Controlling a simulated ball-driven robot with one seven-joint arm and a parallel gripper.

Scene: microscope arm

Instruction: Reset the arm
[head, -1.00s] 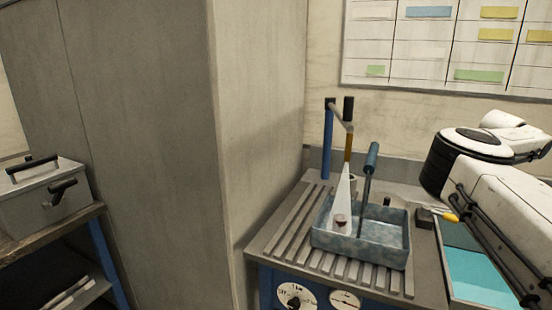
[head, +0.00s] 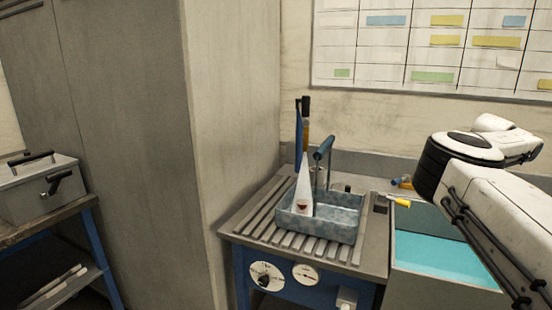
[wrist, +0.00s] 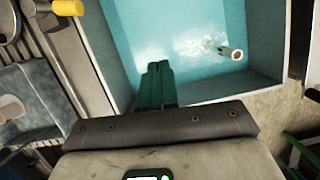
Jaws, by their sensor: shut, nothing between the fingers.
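My gripper (wrist: 158,66) shows in the wrist view with its two green fingers together, empty, over the turquoise water of a basin (wrist: 118,40). It is not visible in the head view, where my white arm reaches in from the right. In the head view a blue post with a black-handled arm (head: 304,104) stands at the back of the ribbed bench top, behind a mottled blue tray (head: 325,228). A white cone-shaped piece (head: 303,190) and a blue-handled lever (head: 323,149) stand at the tray. I cannot tell which of these arms the task names.
A short white cylinder (wrist: 232,52) lies in the basin, to the right of my fingers. A yellow-ended handle (wrist: 68,7) juts near the basin's rim. A tall grey cabinet (head: 130,140) stands left of the bench. A metal box (head: 40,190) sits on a shelf farther left.

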